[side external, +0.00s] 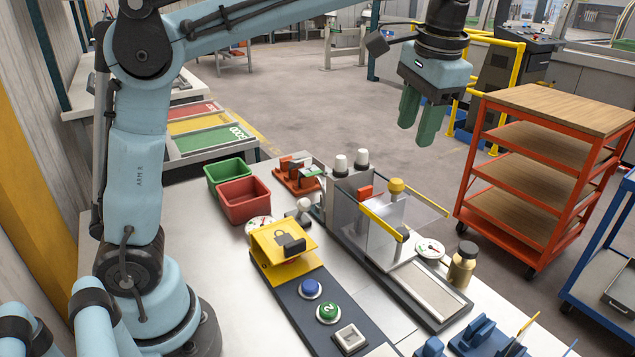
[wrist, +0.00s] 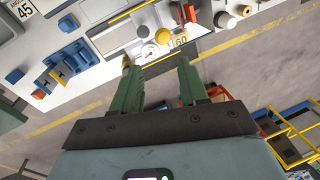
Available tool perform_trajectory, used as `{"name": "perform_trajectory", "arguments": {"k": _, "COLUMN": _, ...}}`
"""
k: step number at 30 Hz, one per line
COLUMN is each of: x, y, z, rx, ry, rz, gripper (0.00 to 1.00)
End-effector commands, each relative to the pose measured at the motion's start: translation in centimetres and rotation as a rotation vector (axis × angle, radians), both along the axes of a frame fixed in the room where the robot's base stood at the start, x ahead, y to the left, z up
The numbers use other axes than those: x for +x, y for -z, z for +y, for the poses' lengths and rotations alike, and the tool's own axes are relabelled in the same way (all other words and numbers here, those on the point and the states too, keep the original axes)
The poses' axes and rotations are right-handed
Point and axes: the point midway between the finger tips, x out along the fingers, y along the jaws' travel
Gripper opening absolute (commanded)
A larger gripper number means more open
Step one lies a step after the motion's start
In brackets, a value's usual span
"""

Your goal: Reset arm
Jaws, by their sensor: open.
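My gripper (side external: 419,122) has two green fingers and hangs high in the upper right of the side external view. It is open and nothing shows between the fingers. It is above and beyond the far side of the workbench, apart from everything on it. In the wrist view my gripper (wrist: 156,63) shows its two fingers spread, pointing toward the bench edge. My blue arm reaches across the top of the side external view from the left.
The bench (side external: 225,255) holds a panel bender with a clear guard and yellow knob (side external: 396,187), a yellow lock box (side external: 283,240), red (side external: 244,207) and green (side external: 226,170) bins, and a brass bottle (side external: 462,264). An orange shelf cart (side external: 550,150) stands right. The floor between is clear.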

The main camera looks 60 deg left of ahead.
Motion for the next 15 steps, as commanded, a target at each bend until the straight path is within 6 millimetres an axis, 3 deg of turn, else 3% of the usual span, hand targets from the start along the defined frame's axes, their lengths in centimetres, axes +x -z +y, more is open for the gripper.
{"name": "perform_trajectory", "arguments": {"k": 7, "x": -1.9, "y": 1.3, "z": 1.4, "rx": -0.052, "ry": -0.019, "rz": -0.094, "gripper": 0.43}}
{"name": "perform_trajectory", "arguments": {"k": 15, "x": -6.1, "y": 5.3, "z": 3.4, "rx": -0.139, "ry": -0.057, "rz": -0.282, "gripper": 0.43}}
